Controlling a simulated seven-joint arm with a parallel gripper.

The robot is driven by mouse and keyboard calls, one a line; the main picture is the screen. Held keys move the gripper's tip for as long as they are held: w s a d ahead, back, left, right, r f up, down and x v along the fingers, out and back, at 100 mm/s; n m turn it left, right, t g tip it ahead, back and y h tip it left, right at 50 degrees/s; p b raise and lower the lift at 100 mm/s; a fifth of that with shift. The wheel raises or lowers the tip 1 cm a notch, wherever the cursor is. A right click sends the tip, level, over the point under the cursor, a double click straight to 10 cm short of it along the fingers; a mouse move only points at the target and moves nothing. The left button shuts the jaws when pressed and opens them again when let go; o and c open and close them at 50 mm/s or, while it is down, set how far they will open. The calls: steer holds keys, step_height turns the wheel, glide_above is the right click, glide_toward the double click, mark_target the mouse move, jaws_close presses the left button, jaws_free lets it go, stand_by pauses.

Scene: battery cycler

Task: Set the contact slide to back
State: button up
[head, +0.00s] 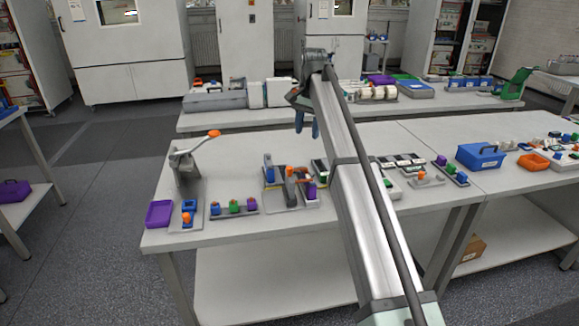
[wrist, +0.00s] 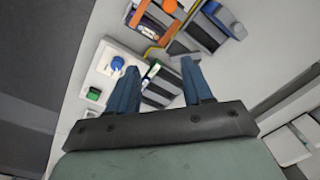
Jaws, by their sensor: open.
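My gripper (head: 307,132) is open and empty, above the table with its blue fingers pointing down. In the wrist view its fingers (wrist: 158,68) are spread apart over dark slotted blocks (wrist: 162,90). A grey-based fixture (head: 280,200) with a blue upright block (head: 268,168) and an orange handle (head: 290,182) stands on the table, below and left of my gripper in the head view.
A lever press (head: 188,165) with an orange knob, a purple tray (head: 158,214) and a strip of coloured knobs (head: 234,207) stand left. A blue box (head: 479,156) stands right. A white panel with a blue knob (wrist: 117,63) and green button (wrist: 94,95) lies near my fingers.

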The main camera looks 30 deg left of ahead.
steer(key=r, duration=0.2)
glide_above(289, 167)
steer(key=shift+h, duration=0.3)
step_height(289, 167, down, 14)
steer(key=shift+f, duration=0.1)
steer(key=shift+c, duration=0.4)
jaws_close()
